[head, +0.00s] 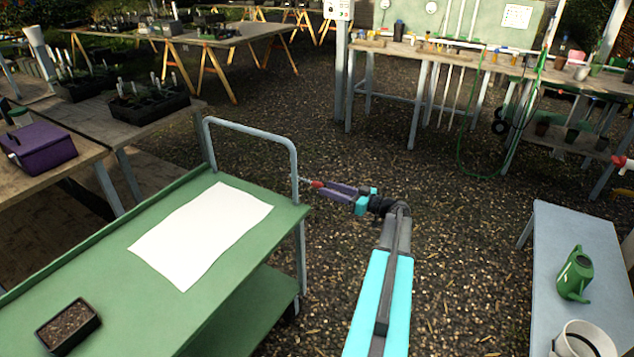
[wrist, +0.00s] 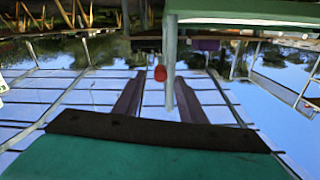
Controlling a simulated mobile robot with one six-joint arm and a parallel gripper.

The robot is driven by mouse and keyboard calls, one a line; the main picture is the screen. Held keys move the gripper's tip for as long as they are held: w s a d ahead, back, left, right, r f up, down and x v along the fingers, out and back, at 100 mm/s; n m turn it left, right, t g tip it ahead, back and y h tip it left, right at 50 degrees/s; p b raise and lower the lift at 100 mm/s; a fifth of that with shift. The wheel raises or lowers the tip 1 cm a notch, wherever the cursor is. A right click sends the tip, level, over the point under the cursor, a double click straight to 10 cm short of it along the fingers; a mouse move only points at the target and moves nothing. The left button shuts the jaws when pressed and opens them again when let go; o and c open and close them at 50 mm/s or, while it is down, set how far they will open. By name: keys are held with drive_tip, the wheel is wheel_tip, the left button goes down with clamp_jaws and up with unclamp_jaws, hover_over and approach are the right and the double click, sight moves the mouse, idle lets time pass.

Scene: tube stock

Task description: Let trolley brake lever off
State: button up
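The green trolley (head: 95,285) stands at the left with a grey tubular handle (head: 250,131) at its far end. The brake lever shows as a red knob (head: 317,184) beside the trolley's right handle post, and in the wrist view as a red knob (wrist: 160,73) in front of a grey post (wrist: 169,50). The lever's shaft is hardly visible. My gripper (head: 326,188) reaches toward the post from the right. Its two purple fingers are apart, and the knob appears between or just beyond their tips. I cannot tell whether they touch it.
A white sheet (head: 202,231) and a soil tray (head: 68,325) lie on the trolley's top. A grey bench (head: 563,245) with a green watering can (head: 575,274) stands at the right. Gravel floor (head: 400,165) is clear around my arm.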

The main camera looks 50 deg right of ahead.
sight(316, 184)
drive_tip(key=shift+p+x, duration=0.6)
drive_tip(key=shift+x, duration=2.75)
